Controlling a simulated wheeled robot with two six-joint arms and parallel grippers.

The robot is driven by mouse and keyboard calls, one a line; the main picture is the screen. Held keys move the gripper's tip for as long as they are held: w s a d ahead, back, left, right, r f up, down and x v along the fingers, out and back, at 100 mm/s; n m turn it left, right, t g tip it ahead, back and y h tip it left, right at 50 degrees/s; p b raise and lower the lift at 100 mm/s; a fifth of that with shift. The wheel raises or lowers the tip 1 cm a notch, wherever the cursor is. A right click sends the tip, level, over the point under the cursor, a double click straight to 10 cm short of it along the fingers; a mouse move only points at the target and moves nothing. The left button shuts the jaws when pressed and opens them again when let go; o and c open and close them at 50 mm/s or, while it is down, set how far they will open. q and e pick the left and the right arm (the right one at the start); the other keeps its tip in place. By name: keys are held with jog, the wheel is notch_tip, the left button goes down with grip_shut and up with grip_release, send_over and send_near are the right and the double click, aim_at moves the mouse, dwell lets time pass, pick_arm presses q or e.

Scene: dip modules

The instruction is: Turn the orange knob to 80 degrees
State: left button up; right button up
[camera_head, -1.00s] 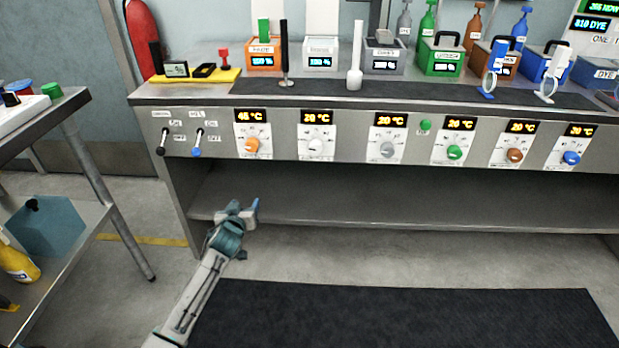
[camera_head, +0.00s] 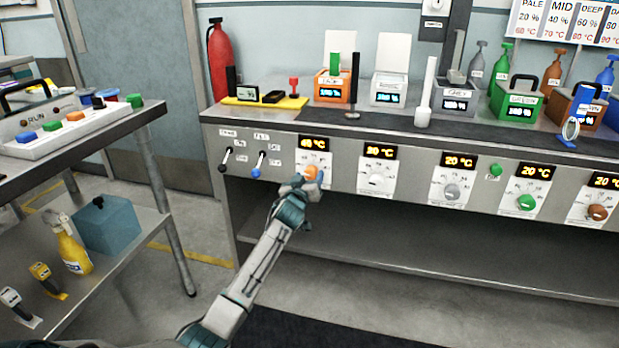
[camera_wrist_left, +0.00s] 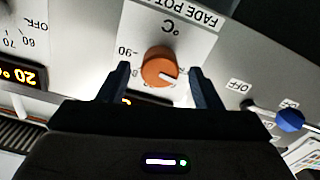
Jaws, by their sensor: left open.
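The orange knob (camera_head: 311,173) sits on a white dial plate on the front panel of the bench, under a display (camera_head: 314,143) that reads about 45 °C. In the left wrist view the orange knob (camera_wrist_left: 159,67) has a white pointer mark, and the plate is labelled FADE POT (camera_wrist_left: 190,12). My left gripper (camera_head: 312,181) is at the knob and partly covers it. In the left wrist view its two dark fingers (camera_wrist_left: 160,80) are apart, one on each side of the knob, with gaps showing. My right gripper is out of view.
Two switches, one black (camera_head: 224,163) and one blue (camera_head: 257,168), are left of the orange knob. A white knob (camera_head: 376,180) and a grey knob (camera_head: 451,191) are to its right. A side cart (camera_head: 150,120) stands at the left.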

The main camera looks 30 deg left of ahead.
pick_arm(q)
jog(key=shift+w+a, duration=0.2)
jog(key=shift+w, duration=0.5)
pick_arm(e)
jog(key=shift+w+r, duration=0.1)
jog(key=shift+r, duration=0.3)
pick_arm(q)
jog(key=shift+c, duration=0.5)
